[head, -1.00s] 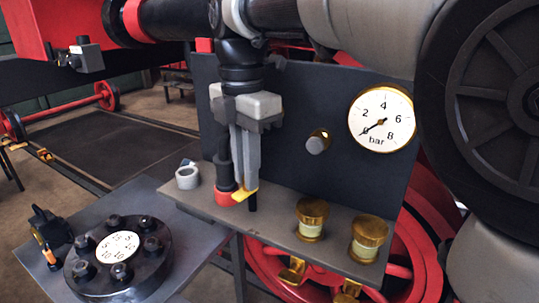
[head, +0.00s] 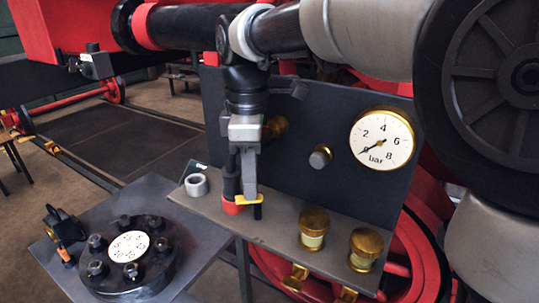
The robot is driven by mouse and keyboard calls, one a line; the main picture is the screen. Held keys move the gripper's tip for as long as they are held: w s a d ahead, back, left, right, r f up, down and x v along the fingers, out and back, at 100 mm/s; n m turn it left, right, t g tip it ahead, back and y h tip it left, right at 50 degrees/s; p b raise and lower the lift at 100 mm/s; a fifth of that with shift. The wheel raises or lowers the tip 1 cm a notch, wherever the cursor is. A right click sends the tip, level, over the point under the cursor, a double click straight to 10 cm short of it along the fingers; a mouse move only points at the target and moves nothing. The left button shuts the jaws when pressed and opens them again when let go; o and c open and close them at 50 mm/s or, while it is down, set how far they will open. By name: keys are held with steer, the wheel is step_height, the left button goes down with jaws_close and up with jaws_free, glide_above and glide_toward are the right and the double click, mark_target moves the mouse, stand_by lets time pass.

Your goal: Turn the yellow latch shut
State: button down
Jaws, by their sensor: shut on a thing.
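The yellow latch (head: 246,199) is a small bar low on the front of the shelf fitting. It lies about level across the picture, just right of a red collar (head: 231,208) at the foot of a dark upright post (head: 231,180). My gripper (head: 254,202) points straight down from above, with its fingers shut on the yellow latch. One dark fingertip shows below the latch. The fingers hide part of the latch and of the post behind, so the exact contact cannot be seen.
A dark panel carries a pressure gauge (head: 382,140), a grey knob (head: 320,157) and a brass fitting (head: 276,127) close behind my gripper. A grey ring (head: 196,185) and two brass caps (head: 314,222) (head: 366,243) stand on the shelf. A bolted round flange (head: 126,256) sits lower left.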

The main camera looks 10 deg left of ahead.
steer(key=m, duration=0.1)
steer(key=m+p, duration=0.1)
steer(key=m, duration=0.1)
steer(key=m+p, duration=0.1)
steer(key=shift+w+r+m, duration=0.1)
steer(key=shift+w+m, duration=0.15)
steer(key=shift+m, duration=0.05)
steer(key=shift+w+m+p, duration=0.15)
steer(key=shift+m+p, duration=0.3)
steer(key=shift+m, duration=1.05)
steer(key=c, duration=2)
jaws_free()
step_height(320, 180, up, 17)
steer(key=p, duration=0.2)
